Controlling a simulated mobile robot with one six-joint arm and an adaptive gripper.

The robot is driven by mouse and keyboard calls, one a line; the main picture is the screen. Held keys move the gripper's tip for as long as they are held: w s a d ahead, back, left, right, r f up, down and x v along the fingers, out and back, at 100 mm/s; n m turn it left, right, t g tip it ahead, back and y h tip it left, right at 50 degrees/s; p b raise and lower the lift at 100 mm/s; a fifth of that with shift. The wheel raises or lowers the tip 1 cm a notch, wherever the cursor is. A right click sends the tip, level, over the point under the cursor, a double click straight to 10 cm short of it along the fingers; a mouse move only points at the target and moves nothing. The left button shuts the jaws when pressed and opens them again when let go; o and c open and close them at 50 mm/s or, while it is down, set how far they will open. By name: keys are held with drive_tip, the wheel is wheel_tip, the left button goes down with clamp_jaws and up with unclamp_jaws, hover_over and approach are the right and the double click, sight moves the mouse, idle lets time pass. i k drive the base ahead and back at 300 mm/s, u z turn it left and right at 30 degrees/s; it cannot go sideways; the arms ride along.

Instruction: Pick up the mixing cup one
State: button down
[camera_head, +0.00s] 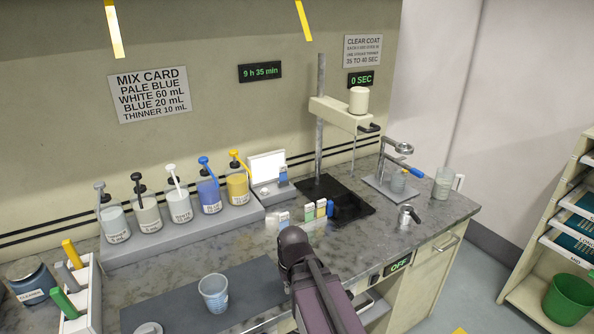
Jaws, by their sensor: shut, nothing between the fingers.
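A clear mixing cup (214,292) with printed graduations stands upright on the dark mat (165,310) at the front of the bench. It looks empty.
Several pump bottles (180,206) stand on a grey rack at the back. A stirrer stand (320,130) and ring stand (383,170) stand at the right. A white holder (90,295) with coloured handles is at the left.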

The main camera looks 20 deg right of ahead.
sight(213, 288)
drive_tip(key=z, duration=1.65)
drive_tip(key=k, duration=0.85)
drive_tip(key=u, duration=1.2)
drive_tip(key=i, duration=1.1)
drive_tip(key=z, duration=0.05)
